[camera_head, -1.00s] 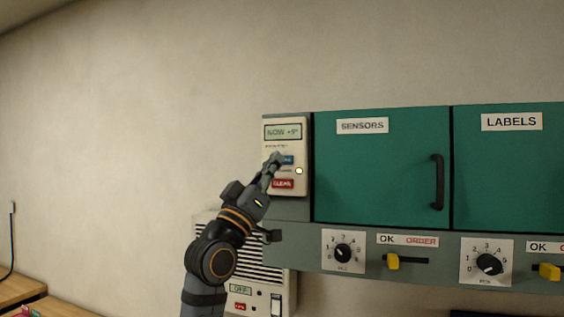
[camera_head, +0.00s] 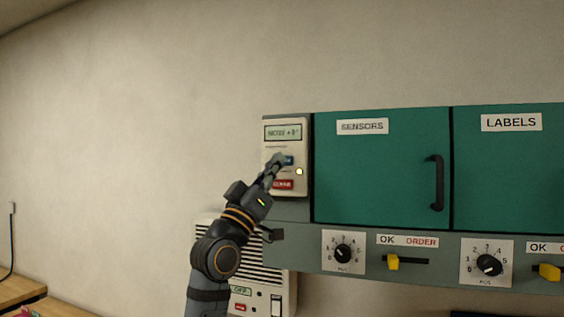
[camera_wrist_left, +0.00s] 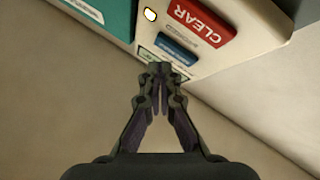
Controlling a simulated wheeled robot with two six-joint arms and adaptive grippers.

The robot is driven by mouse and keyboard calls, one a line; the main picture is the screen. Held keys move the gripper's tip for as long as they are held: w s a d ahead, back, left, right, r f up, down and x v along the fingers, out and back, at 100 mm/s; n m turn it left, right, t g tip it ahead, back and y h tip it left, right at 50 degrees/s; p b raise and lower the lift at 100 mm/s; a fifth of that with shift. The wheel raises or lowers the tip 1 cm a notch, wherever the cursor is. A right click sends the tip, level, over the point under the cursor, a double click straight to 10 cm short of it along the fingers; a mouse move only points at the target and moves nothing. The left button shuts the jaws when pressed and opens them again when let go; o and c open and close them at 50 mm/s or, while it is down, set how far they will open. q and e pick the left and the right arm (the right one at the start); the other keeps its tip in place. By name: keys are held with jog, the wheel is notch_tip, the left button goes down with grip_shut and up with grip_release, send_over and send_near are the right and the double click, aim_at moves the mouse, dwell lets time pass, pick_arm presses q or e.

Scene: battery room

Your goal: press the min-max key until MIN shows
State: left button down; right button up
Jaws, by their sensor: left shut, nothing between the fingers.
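A cream wall unit (camera_head: 304,128) has a small greenish display (camera_head: 283,132) at its top. The display seems to read NOW with a temperature; the digit is blurred. Below it are a blue key (camera_head: 289,160) and a red CLEAR key (camera_head: 283,184). The blue key's label cannot be read, and the fingers partly cover it in the head view. My left gripper (camera_head: 277,161) is shut and empty, its tips at the blue key's left part. In the wrist view the tips (camera_wrist_left: 160,69) lie just below the blue key (camera_wrist_left: 178,49); contact is unclear. My right gripper is out of view.
A lit round lamp (camera_head: 299,171) sits right of the keys. Green SENSORS (camera_head: 380,170) and LABELS (camera_head: 515,175) doors are to the right, with dials and yellow sliders (camera_head: 393,262) below. A vented box (camera_head: 281,275) is behind my arm.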

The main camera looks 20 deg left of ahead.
pick_arm(q)
jog(key=shift+w, duration=0.1)
dwell(0.6)
jog(key=shift+w, duration=0.35)
jog(key=shift+w, duration=0.35)
dwell(0.7)
jog(key=shift+s, duration=0.8)
jog(key=s, duration=0.5)
dwell(0.8)
